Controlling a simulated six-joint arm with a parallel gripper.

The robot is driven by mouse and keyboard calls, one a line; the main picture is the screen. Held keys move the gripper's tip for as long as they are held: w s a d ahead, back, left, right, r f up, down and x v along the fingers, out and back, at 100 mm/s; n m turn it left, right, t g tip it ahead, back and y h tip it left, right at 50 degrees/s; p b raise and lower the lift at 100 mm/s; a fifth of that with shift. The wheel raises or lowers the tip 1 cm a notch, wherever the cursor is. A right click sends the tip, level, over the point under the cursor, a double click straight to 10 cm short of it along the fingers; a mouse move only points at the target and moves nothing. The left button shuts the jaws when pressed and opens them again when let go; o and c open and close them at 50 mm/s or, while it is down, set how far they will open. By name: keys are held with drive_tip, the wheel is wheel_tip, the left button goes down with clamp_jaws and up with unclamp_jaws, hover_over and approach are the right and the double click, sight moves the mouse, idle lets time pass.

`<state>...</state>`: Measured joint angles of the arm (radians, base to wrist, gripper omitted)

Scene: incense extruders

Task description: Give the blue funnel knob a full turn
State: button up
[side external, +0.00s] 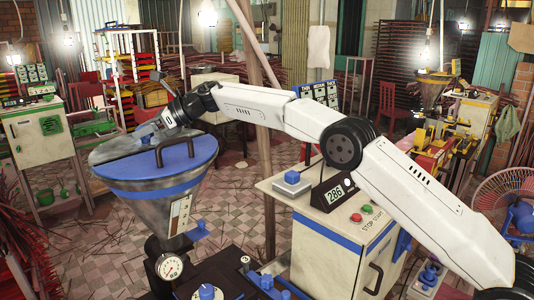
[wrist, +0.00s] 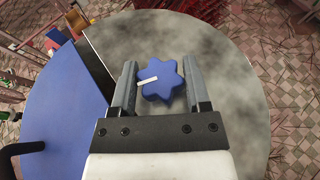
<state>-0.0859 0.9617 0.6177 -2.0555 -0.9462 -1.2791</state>
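The blue funnel knob (wrist: 160,80) is star-shaped with a white mark that points left in the wrist view. It sits over the grey metal half of the round funnel top (wrist: 235,100). My gripper (wrist: 161,62) has its two grey fingers spread wide, one on each side of the knob. The gaps beside the knob look very narrow, and I cannot tell whether either finger touches it. In the side view, the funnel (side external: 165,205) has a blue half lid with a dark handle. My gripper (side external: 150,130) is low over its far left part, and the knob is hard to make out there.
The lid's dark handle (side external: 175,152) stands up near the gripper. A gauge (side external: 169,267) sits below the funnel. A control cabinet (side external: 325,225) with a display and buttons stands to the right. A green-topped bench (side external: 95,127) and a cabinet (side external: 38,150) are at the left.

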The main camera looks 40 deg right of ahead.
clamp_jaws()
drive_tip(key=shift+m+t+h, duration=0.5)
drive_tip(key=shift+m+t, duration=0.2)
drive_tip(key=shift+m+t+h, duration=0.7)
drive_tip(key=shift+m+t, duration=0.1)
drive_tip(key=shift+m, duration=0.1)
drive_tip(key=shift+m+t+h, duration=0.4)
drive_tip(key=shift+m+h, duration=0.2)
drive_tip(key=shift+r+m+t+h, duration=0.1)
drive_tip(key=shift+m+t+h, duration=0.5)
drive_tip(key=shift+m+h, duration=0.4)
drive_tip(key=o, duration=0.6)
unclamp_jaws()
drive_tip(key=shift+c, duration=0.2)
drive_tip(key=shift+s, duration=0.1)
